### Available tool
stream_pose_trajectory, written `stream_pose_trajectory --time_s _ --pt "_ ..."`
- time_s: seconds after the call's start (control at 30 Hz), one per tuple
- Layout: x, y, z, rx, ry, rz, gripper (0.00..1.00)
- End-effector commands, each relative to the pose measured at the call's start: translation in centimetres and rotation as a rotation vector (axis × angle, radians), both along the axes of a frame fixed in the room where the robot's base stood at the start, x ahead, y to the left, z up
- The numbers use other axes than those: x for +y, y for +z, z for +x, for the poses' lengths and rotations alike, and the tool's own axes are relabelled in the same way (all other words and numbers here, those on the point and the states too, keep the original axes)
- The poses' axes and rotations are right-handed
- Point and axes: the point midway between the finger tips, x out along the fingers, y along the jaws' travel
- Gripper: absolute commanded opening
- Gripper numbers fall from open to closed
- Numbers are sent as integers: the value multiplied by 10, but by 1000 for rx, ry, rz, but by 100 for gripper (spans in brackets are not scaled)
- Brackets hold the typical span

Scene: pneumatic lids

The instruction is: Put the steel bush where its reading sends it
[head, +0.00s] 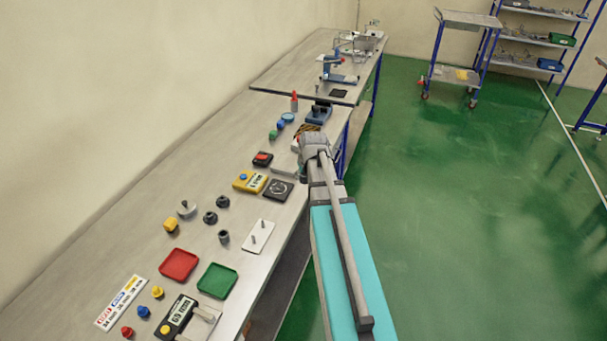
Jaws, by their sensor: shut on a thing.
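The end of my arm, with my gripper (303,169), is over the right edge of the long bench. My gripper shows only as a small dark part below the wrist. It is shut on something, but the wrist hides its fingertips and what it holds. I cannot make out a steel bush for certain. A dark grey hollow cylinder (224,237) stands on the bench, with two dark round pieces (210,217) (222,201) behind it. A black and yellow gauge (177,315) with a lit display is at the near end; its digits are too small to read surely.
A red tray (179,264) and a green tray (217,280) look empty. A yellow device (250,181) and a dark square plate (278,189) sit farther back.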

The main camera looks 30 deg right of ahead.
Motion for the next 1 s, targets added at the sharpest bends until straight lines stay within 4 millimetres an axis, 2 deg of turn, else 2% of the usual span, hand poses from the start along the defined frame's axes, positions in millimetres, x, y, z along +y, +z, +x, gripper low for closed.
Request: stream_pose_trajectory --time_s 0.33,0.7,1.0 --pt "0 0 0 0 0 0 0" --pt "0 -28 0 0 0 0 0" --pt "0 -29 0 0 0 0 0"
